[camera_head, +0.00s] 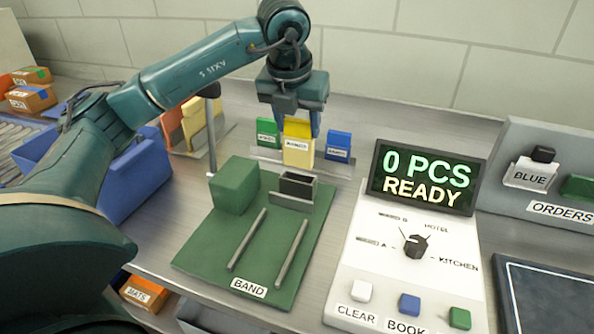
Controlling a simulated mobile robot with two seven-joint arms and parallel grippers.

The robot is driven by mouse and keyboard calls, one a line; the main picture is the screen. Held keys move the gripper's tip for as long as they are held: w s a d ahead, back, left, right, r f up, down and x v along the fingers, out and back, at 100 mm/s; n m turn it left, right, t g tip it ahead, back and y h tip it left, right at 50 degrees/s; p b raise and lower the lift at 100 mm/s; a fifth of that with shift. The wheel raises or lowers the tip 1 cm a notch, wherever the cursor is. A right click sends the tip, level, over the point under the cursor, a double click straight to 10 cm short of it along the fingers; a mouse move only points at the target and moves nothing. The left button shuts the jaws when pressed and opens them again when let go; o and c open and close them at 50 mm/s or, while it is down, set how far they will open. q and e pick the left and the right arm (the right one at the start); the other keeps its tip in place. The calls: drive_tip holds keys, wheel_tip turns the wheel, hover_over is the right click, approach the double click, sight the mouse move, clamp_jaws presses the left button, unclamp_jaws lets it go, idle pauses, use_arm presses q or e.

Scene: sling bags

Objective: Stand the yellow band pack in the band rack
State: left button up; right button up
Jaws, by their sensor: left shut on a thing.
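The yellow pack (298,150), with a white label on its front, is upright between the fingers of my left gripper (299,122). The gripper points down and is shut on the pack's upper part. The pack is at the middle of a low grey rack (264,154), between a green pack (267,131) on its left and a blue pack (338,144) on its right. I cannot tell whether its bottom rests in the rack or hangs just above it. My right gripper is not in view.
In front is a green board (211,246) labelled BAND, with a green block (235,185), a dark holder (298,184) and two rods. A console (390,285) with a READY screen (424,177) stands right. A blue bin (135,184) is left, near a dark post (211,135).

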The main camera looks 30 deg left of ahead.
use_arm(q)
drive_tip(key=shift+r, duration=0.1)
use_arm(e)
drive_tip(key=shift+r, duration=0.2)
